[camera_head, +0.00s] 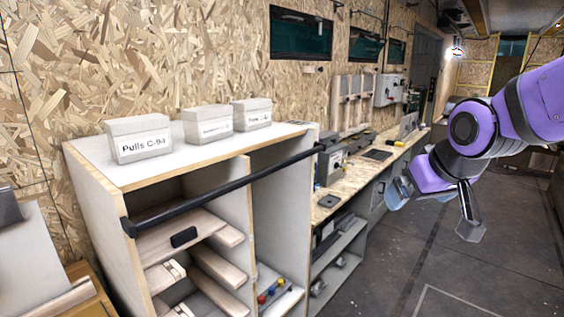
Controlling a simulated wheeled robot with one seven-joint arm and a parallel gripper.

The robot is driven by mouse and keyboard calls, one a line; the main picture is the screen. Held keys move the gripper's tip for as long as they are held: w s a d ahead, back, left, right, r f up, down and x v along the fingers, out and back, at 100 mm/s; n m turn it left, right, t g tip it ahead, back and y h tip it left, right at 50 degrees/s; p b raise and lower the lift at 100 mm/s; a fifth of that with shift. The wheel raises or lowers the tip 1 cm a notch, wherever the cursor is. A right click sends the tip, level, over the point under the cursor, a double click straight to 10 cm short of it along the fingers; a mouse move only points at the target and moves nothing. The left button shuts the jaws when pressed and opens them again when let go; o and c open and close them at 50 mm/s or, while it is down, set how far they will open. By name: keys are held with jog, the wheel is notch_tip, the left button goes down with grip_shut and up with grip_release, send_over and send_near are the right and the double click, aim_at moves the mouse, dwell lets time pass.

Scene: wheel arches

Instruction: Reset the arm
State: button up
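My arm comes in from the right edge in purple and dark grey. My gripper (433,207) hangs in the air over the grey floor, right of the long workbench. Its two fingers are spread well apart, and nothing shows between them. It is apart from the bench and from the shelf unit.
A white shelf unit (85,158) stands at the left, with a black bar across its front. Three labelled boxes sit on top, one reading "Pulls C-94" (140,148). A wooden workbench (352,178) with tools runs back along the wall. The floor (390,268) is clear.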

jog(key=s+d+r+m+g, duration=0.1)
jog(key=s+d+r, duration=0.1)
jog(key=s, duration=0.6)
jog(key=s+d+r+m+h, duration=0.1)
jog(key=s+d, duration=0.2)
jog(key=s, duration=0.5)
jog(key=shift+s+d+r+g, duration=0.15)
jog(key=shift+d+r+g, duration=0.2)
jog(key=shift+g, duration=0.05)
